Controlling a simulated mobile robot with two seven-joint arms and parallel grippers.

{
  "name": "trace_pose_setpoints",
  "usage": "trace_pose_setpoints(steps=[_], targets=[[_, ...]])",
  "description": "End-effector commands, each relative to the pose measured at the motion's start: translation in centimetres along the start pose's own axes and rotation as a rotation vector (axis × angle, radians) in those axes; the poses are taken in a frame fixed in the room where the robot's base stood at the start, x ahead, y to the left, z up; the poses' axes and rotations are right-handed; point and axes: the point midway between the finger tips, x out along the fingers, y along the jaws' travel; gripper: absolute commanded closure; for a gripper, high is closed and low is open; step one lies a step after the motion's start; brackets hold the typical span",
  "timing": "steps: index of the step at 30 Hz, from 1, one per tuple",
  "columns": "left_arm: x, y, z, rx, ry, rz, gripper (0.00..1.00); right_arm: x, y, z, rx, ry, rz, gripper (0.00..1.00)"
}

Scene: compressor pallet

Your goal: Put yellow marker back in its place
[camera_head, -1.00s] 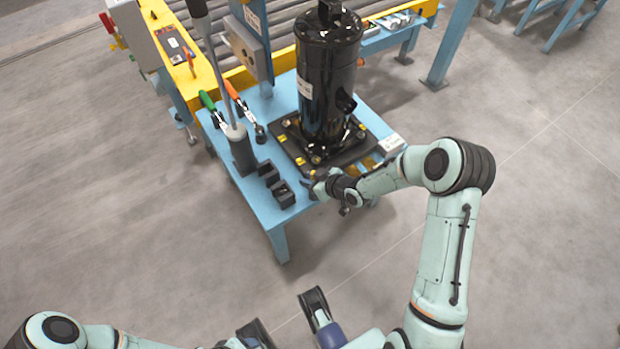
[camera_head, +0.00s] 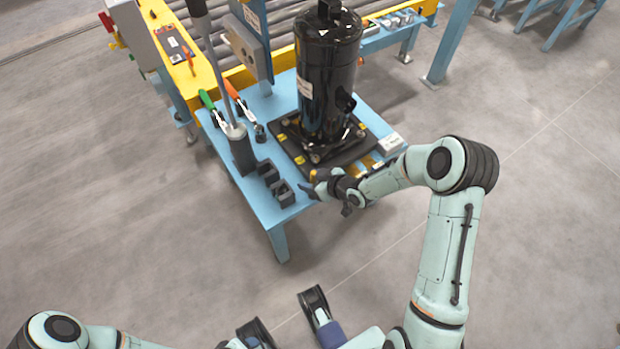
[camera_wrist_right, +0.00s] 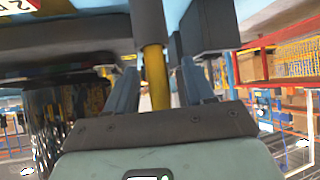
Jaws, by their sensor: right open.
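The yellow marker (camera_wrist_right: 155,75) shows in the right wrist view as a yellow shaft between the two fingers of my right gripper (camera_wrist_right: 160,88). A dark grey part meets its upper end; I cannot tell whether it belongs to the marker. My right gripper is open, with a finger on each side of the shaft. In the head view, my right gripper (camera_head: 311,189) is at the blue table's near edge, and a small yellow spot (camera_head: 316,174) shows beside it. My left gripper (camera_head: 286,318) is open and empty at the bottom, over the floor.
Black holders (camera_head: 283,194) stand on the blue table (camera_head: 258,209) left of my right gripper. The black compressor (camera_head: 327,75) stands on a dark base (camera_head: 345,155) just behind it. Green-handled (camera_head: 206,99) and orange-handled (camera_head: 231,88) tools are farther back. Floor in front is clear.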

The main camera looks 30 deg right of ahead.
Motion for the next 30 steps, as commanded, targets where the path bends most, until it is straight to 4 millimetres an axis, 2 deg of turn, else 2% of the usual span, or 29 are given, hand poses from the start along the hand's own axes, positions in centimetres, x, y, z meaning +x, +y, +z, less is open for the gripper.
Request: trace_pose_setpoints(steps=[1, 9, 15, 21, 30], targets=[[2.6, -1.3, -6.2, -0.048, 0.109, -0.033, 0.57, -1.6, 0.3, 0.2, 0.000, -0.003, 0.007, 0.47], [0.4, -0.2, -2.6, -0.040, 0.011, -0.026, 0.57, -8.1, 0.2, 0.1, 0.000, -0.001, 0.007, 0.47], [-0.9, 0.5, -0.6, -0.028, -0.045, -0.019, 0.57, -11.3, 0.2, 0.0, -0.001, -0.001, 0.005, 0.47], [-1.4, 0.8, 0.1, -0.022, -0.065, -0.015, 0.57, -12.3, 0.1, -0.1, 0.000, 0.001, 0.003, 0.47], [-1.4, 0.9, 0.1, -0.019, -0.067, -0.014, 0.57, -12.4, 0.1, -0.1, 0.000, 0.001, 0.003, 0.47]])
